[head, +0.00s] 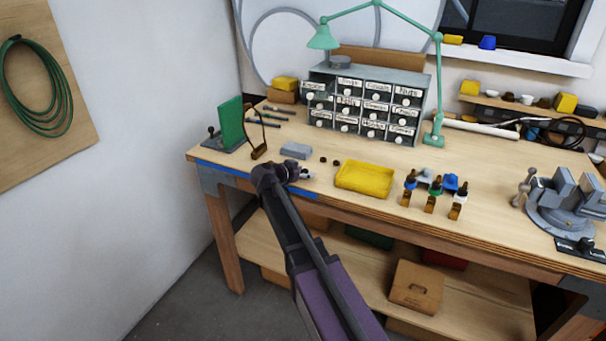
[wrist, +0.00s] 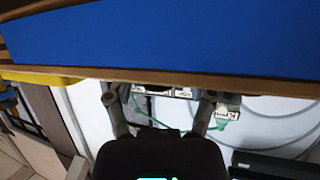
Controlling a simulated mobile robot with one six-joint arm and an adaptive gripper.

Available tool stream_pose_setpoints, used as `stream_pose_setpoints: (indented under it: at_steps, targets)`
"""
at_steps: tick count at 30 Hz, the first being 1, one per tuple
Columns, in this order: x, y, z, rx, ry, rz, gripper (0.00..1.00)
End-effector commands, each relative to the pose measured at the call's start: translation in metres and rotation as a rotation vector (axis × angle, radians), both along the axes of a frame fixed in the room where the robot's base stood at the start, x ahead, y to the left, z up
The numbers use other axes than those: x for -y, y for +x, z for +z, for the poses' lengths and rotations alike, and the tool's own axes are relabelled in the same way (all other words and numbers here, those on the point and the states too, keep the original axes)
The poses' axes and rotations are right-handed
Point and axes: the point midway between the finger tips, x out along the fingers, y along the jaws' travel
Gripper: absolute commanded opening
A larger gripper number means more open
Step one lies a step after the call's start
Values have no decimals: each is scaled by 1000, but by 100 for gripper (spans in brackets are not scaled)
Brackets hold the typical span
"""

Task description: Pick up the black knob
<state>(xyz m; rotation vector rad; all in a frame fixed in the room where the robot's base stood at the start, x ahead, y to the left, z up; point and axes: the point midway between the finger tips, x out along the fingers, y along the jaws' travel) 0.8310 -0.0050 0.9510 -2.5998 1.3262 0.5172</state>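Two small dark round pieces, one a dark knob-like piece (head: 323,160) and the other a second dark piece (head: 336,163), lie on the workbench between a grey block and a yellow tray. They are too small to tell which is the black knob. My gripper (head: 298,173) is at the front edge of the bench, in front of and to the left of these pieces, apart from them. In the wrist view my gripper (wrist: 158,96) has its two fingers wide apart, with nothing between them. No knob can be made out in the wrist view.
The grey block (head: 296,151) and yellow tray (head: 365,180) flank the pieces. A green panel (head: 229,124) and dark frame (head: 260,140) stand left. Several small bottles (head: 431,200) and a vise (head: 568,205) are right. A drawer cabinet (head: 372,82) and green lamp (head: 438,90) stand behind.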

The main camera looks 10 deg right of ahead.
Motion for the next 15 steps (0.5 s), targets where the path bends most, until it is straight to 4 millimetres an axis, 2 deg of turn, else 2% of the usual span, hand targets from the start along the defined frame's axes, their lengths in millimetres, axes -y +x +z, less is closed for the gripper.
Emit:
stream_pose_setpoints:
  at_steps: [1,4,5,15]
  targets:
    - [0,0,0,0,0,0,44]
    - [0,0,0,0,0,0,14]
    - [0,0,0,0,0,0,10]
    - [0,0,0,0,0,0,9]
